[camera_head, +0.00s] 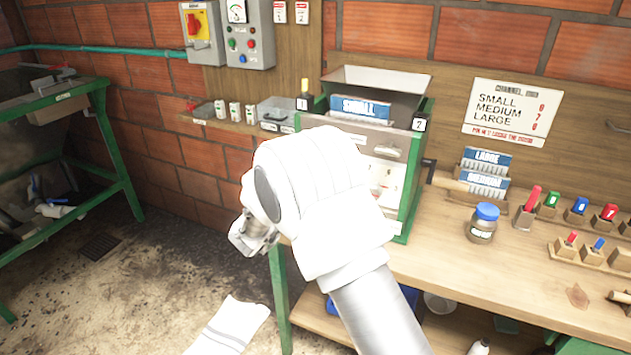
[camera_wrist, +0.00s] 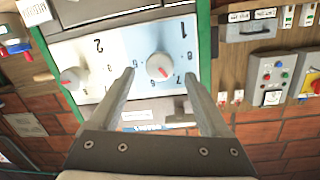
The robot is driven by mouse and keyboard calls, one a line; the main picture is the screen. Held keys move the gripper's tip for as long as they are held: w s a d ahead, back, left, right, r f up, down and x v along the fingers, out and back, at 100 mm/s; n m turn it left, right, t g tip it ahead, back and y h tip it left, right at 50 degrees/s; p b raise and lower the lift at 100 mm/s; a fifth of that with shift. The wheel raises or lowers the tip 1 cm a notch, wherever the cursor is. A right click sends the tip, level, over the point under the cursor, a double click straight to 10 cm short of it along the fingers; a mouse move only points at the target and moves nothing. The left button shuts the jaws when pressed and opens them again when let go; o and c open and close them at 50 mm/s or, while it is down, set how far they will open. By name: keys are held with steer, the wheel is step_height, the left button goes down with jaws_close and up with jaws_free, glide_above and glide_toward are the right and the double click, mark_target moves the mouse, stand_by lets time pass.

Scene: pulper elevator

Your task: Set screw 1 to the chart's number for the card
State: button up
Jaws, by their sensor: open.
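A blue card reading SMALL (camera_head: 360,108) stands on the green-framed machine (camera_head: 412,180). The wall chart (camera_head: 512,112) lists SMALL, MEDIUM and LARGE with red numbers too small to read surely. In the wrist view, a round pale knob with a red pointer (camera_wrist: 159,66) sits on a pale blue numbered dial; this appears to be screw 1. A second knob (camera_wrist: 72,78) is on the white dial marked 2. My gripper (camera_wrist: 160,74) is open, with its fingers either side of the blue dial's knob; contact cannot be told. My arm hides screw 1 in the head view.
On the bench are a blue-lidded jar (camera_head: 482,222), a card rack with LARGE and MEDIUM (camera_head: 484,172), and several coloured pegs in wooden blocks (camera_head: 606,217). A control box (camera_head: 246,35) hangs on the wall. A green table (camera_head: 115,140) stands left, with open floor between.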

steer(key=v, duration=1.2)
